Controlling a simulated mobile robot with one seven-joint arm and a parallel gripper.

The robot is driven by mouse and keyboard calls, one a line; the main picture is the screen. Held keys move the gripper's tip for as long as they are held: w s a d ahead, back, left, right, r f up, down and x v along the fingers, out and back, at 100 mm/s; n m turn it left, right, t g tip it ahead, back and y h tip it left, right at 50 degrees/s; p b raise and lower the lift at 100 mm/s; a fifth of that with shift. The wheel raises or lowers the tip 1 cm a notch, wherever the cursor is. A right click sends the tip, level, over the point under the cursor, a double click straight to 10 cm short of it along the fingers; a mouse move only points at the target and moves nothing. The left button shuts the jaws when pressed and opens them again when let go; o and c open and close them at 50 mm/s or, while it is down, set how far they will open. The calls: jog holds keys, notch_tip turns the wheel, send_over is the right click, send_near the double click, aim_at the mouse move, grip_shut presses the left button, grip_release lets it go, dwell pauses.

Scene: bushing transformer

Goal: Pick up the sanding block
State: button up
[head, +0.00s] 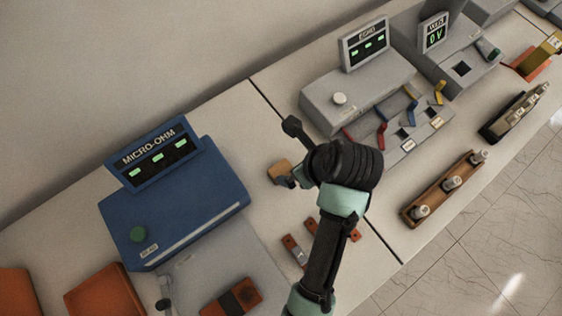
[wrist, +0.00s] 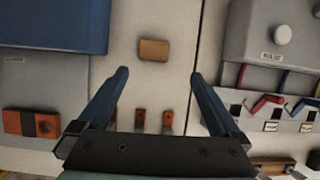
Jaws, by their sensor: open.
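The sanding block, a small tan-brown block, lies on the light bench top, right of the blue micro-ohm unit in the head view (head: 278,170). In the wrist view the sanding block (wrist: 154,50) lies beyond the fingertips, roughly centred between their lines. My gripper (wrist: 159,74) is open, with its two blue-grey fingers spread and nothing between them. In the head view a finger shows close beside the block's lower right; my arm hides the other finger. I cannot tell the height of the fingers above the bench.
The blue micro-ohm unit (head: 175,205) stands left and a grey unit with a round knob (head: 355,95) stands right. Small orange-brown pieces with metal parts (head: 294,250) lie nearer than the block. Colored leads (head: 382,133) lie by the grey unit. Bare bench surrounds the block.

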aim_at(281, 169)
jog(key=x, duration=0.8)
jog(key=shift+s, duration=0.4)
jog(key=shift+w+a+f+p, duration=0.25)
jog(key=shift+a+f+p, duration=0.1)
jog(key=shift+f+p, duration=0.1)
jog(key=shift+a+x, duration=0.1)
jog(key=shift+x, duration=1)
jog(key=shift+a+x, duration=0.15)
jog(key=shift+x, duration=0.9)
jog(key=shift+c, duration=0.2)
jog(key=c, duration=1.3)
jog(key=shift+r, duration=0.1)
notch_tip(281, 169, up, 10)
